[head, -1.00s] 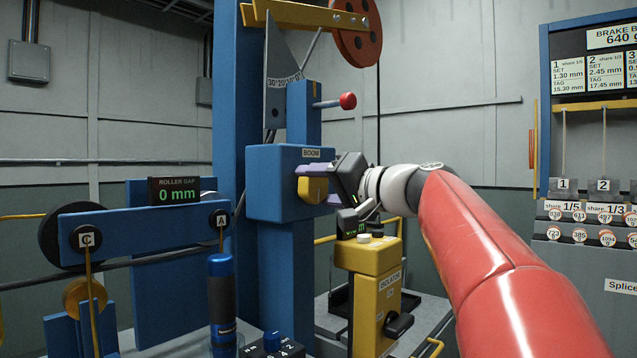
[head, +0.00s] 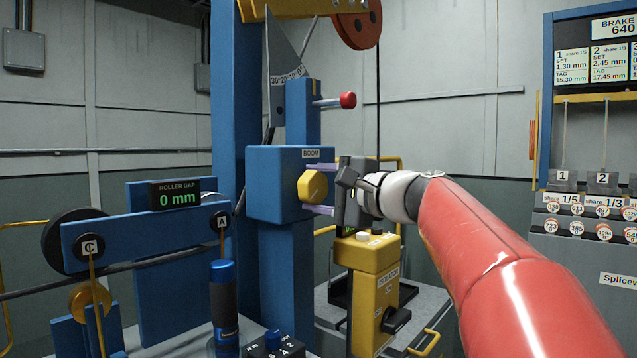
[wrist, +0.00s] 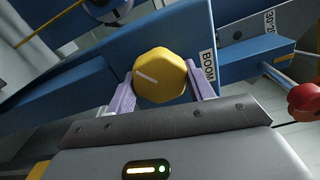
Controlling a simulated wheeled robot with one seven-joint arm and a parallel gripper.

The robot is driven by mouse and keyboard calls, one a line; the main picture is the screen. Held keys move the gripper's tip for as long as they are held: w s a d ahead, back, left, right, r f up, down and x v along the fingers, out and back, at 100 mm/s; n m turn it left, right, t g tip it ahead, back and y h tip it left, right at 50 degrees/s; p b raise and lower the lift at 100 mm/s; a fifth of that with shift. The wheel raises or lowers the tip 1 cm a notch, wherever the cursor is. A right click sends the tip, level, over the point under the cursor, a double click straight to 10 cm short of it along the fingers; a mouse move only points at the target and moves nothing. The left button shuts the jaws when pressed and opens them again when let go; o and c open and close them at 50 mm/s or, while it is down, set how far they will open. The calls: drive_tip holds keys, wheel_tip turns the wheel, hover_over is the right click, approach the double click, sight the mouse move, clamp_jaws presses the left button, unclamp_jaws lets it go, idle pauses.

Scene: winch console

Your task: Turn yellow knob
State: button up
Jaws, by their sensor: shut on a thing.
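The yellow knob (head: 313,186) is a faceted knob on the side of the blue box labelled BOOM (head: 265,183). In the wrist view the knob (wrist: 159,76) shows a pale pointer line running toward its upper left. My gripper (head: 320,188) faces the knob from the right, with one lilac finger above it and one below. In the wrist view the fingers of my gripper (wrist: 162,90) stand at the knob's left and right sides, shut on it. The fingertips' inner faces are partly hidden by the knob.
A red-ended lever (head: 347,100) sticks out above the box. The yellow isolator box (head: 371,285) stands below my gripper, with a black handle (head: 396,320). A roller gap display (head: 174,195) reads 0 mm at left. A brake rack (head: 590,180) stands at far right.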

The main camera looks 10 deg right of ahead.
drive_tip(key=shift+m, duration=0.6)
drive_tip(key=shift+f, duration=0.1)
drive_tip(key=o, duration=1)
drive_tip(key=v, duration=0.8)
drive_tip(key=shift+w+b, duration=0.1)
drive_tip(key=shift+b, duration=0.3)
